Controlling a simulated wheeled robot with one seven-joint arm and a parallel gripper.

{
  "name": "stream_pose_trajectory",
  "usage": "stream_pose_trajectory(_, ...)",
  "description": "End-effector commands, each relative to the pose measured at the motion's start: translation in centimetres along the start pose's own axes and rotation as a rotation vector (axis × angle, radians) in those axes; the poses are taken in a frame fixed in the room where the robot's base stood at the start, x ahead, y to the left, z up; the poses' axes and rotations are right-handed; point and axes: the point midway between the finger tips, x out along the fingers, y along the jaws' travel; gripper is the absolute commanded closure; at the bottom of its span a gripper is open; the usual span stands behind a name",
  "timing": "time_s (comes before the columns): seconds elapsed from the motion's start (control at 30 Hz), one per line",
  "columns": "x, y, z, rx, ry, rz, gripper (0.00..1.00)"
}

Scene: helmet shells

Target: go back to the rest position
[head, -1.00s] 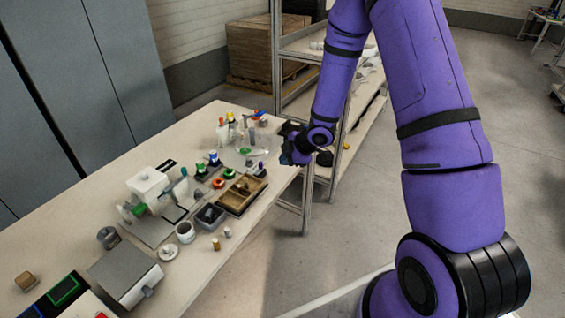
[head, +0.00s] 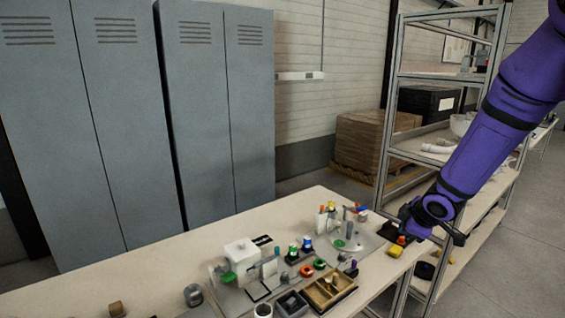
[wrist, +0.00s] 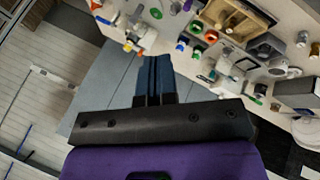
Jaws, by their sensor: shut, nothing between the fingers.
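My gripper (head: 408,222) is at the end of my purple arm, by the right end of the workbench (head: 225,229) in the head view. In the wrist view my gripper (wrist: 153,72) shows its dark fingers pressed together with nothing between them. The fingers point toward the bench, and its items lie beyond the tips. I cannot tell the exact height of the gripper above the bench edge.
The bench holds a wooden tray (head: 345,285), a white box (head: 241,252), a round clear plate (head: 362,247) and several small bottles. A metal shelf rack (head: 388,110) stands behind my arm. Grey lockers (head: 225,100) stand behind the bench. Grey floor shows at right.

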Motion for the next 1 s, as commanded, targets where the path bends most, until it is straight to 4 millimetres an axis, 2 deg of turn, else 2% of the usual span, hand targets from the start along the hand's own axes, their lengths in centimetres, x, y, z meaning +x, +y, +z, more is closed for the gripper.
stream_pose_trajectory(0.03, -2.0, 0.7, -0.2, 0.033, -0.021, 0.026, 1.0)
stream_pose_trajectory(0.23, -9.0, 1.7, -0.3, 0.202, -0.108, 0.095, 1.0)
stream_pose_trajectory(0.47, -16.8, 0.8, -0.1, 0.414, -0.173, 0.143, 1.0)
stream_pose_trajectory(0.77, -26.0, -3.4, 0.4, 0.699, -0.204, 0.145, 1.0)
stream_pose_trajectory(1.0, -32.2, -8.4, 0.7, 0.911, -0.194, 0.09, 1.0)
